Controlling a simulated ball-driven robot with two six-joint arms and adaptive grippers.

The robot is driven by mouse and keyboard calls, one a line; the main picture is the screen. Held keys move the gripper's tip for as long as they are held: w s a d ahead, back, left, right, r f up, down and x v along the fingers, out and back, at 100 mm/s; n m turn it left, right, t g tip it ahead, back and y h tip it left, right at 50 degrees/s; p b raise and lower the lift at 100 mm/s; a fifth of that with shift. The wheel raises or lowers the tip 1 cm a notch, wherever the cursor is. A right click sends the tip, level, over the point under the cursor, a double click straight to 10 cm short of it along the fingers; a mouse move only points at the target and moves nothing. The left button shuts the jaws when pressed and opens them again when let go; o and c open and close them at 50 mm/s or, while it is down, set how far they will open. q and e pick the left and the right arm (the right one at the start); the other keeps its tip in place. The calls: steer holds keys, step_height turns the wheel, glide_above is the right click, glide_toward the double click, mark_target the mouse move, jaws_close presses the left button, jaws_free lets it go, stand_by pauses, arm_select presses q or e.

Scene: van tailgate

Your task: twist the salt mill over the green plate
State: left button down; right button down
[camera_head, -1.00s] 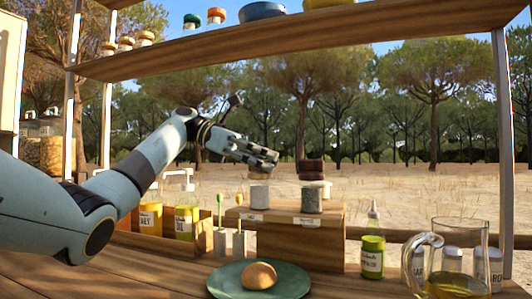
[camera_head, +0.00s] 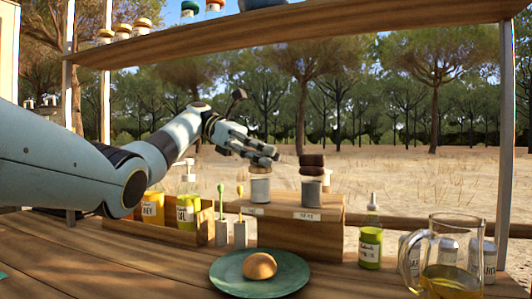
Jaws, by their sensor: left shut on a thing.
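The salt mill (camera_head: 260,188), with a pale body and light wooden cap, is upright at the left of a wooden stand (camera_head: 300,236). My left gripper (camera_head: 266,158) is shut on its top, and the fingers hide part of the cap. I cannot tell whether its base touches the stand. The green plate (camera_head: 226,276) lies on the counter in front of the stand, with a round bread roll (camera_head: 260,266) on it. My right gripper is not in view.
A second mill (camera_head: 312,185) with a dark cap stands close on the right. Left of the stand are small holders with a green and a yellow utensil, and a crate (camera_head: 160,230) of bottles. A squeeze bottle (camera_head: 370,245) and glass jug (camera_head: 450,255) stand right. A shelf (camera_head: 300,32) hangs above.

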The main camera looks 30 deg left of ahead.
arm_select(q)
steer(key=c, duration=1.4)
jaws_free()
steer(key=shift+a+f, duration=0.1)
steer(key=shift+f, duration=0.2)
steer(key=shift+o, duration=0.2)
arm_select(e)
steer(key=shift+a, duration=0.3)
arm_select(q)
steer(key=shift+r, duration=0.1)
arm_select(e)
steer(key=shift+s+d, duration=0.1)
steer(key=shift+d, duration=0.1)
